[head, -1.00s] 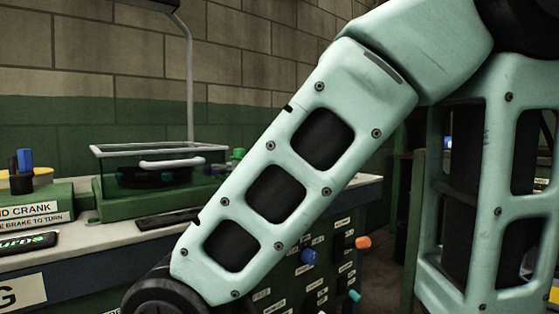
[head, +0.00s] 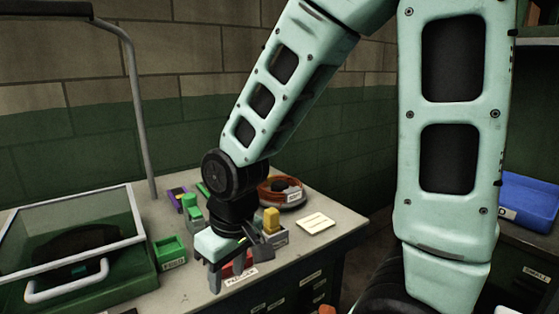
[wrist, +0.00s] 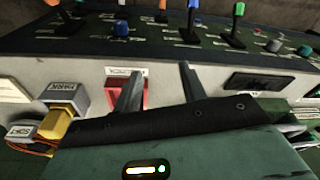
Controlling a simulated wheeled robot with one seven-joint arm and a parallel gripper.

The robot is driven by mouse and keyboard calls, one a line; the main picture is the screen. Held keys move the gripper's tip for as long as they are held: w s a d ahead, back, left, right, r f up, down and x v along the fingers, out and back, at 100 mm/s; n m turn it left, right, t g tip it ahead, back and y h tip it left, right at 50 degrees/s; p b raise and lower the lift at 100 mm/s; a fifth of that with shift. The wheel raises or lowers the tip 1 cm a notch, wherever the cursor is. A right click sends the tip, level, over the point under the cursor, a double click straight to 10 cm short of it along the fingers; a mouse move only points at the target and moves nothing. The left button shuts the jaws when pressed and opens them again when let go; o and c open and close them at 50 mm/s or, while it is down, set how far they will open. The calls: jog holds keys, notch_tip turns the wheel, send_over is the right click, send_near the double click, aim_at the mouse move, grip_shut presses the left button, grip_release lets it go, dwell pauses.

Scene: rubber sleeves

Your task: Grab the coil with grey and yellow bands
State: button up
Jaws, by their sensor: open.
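A round coil (head: 268,191) with an orange-brown rim lies on a dark grey round base at the back of the bench in the head view. A small white label is on its front. I cannot make out grey and yellow bands on it. In the wrist view, thin orange and yellow strands (wrist: 38,146) show at the lower left, partly hidden; I cannot tell if they belong to that coil. My gripper (head: 241,268) is open over the front of the bench, nearer than the coil and apart from it. Its fingers also show in the wrist view (wrist: 161,74).
A red block (wrist: 139,93) with a label sits by my fingers. A yellow block (head: 271,219) on a grey base stands between my gripper and the coil. Green bins (head: 170,250) and a glass-lidded case (head: 75,235) are left. A cream card (head: 315,223) lies right.

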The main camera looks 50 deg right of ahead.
jog(key=w+d+r+m+p, duration=0.1)
jog(key=d+r+m+p, duration=0.25)
jog(key=d+r, duration=0.2)
jog(key=m+t+y+p, duration=0.5)
jog(key=m+t, duration=0.5)
jog(key=m, duration=1.8)
send_near(282, 193)
jog(key=shift+n+y, duration=0.25)
jog(key=shift+y, duration=0.45)
jog(key=x, duration=0.5)
jog(key=shift+w+d+p, duration=0.25)
jog(key=shift+w+p, duration=0.05)
jog(key=shift+p, duration=0.1)
jog(key=p+x, duration=0.1)
jog(key=x, duration=0.4)
jog(key=shift+d+p, duration=0.2)
jog(key=shift+p, duration=0.1)
grip_shut()
jog(key=shift+s+d+f, duration=0.1)
